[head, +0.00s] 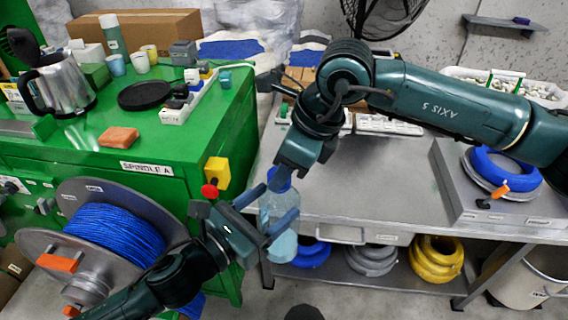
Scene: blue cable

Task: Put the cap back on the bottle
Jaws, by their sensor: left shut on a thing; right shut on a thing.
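A clear, pale blue bottle (283,247) is upright in front of the grey workbench's left end. My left gripper (266,211) is shut on its body, with one finger on each side. A blue cap (279,181) is at the bottle's top, in line with the neck. My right gripper (283,167) comes down from above and is shut on the cap, covering part of it. I cannot tell whether the cap only touches the neck or is seated on it.
The green cabinet (150,165) with a red-and-yellow stop button (213,178) is close on the left. A blue cable reel (115,235) stands below it. The grey workbench (390,190) is mostly bare. Coils lie on its lower shelf.

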